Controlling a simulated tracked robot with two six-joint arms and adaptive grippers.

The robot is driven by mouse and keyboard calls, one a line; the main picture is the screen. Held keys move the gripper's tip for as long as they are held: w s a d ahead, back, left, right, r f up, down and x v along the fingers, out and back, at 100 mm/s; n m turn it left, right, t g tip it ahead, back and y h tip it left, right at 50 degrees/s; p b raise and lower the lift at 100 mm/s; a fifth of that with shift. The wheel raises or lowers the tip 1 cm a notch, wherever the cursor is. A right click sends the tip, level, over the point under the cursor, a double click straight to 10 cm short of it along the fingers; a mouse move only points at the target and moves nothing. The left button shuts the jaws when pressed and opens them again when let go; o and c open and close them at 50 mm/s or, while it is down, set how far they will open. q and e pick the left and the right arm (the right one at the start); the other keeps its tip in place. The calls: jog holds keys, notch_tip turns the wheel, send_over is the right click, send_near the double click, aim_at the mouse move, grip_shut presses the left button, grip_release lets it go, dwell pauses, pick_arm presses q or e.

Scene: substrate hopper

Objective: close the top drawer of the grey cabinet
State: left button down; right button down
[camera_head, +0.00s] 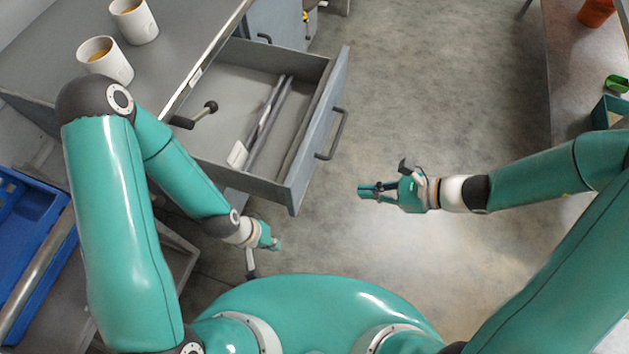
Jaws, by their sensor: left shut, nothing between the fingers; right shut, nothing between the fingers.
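The top drawer (318,120) of the grey cabinet (193,62) is pulled far out, with its front panel and dark handle (334,136) facing right. Inside it lie long thin items and a pale block. My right gripper (366,190) is shut and empty, to the right of and below the drawer front in the picture, apart from the handle. My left gripper (277,244) is below the drawer's near corner in the picture, apart from it, shut and empty. Its fingers are small and partly hidden.
Two white cups (105,60) with brownish contents stand on the cabinet top. A blue crate (32,232) is at the left. A bench (575,70) at the right holds an orange pot (596,11) and green items. The floor (430,85) between is clear.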

send_near(303, 180)
notch_tip(303, 180, down, 4)
jog(key=a, duration=0.2)
jog(key=shift+w+a+r+t, duration=0.1)
jog(key=shift+w+a+t, duration=0.05)
jog(key=shift+a, duration=0.4)
jog(key=shift+w+a+r+t, duration=0.15)
jog(key=shift+a, duration=0.4)
jog(key=shift+w+a, duration=0.2)
jog(key=shift+a, duration=0.5)
jog(key=shift+a, duration=0.1)
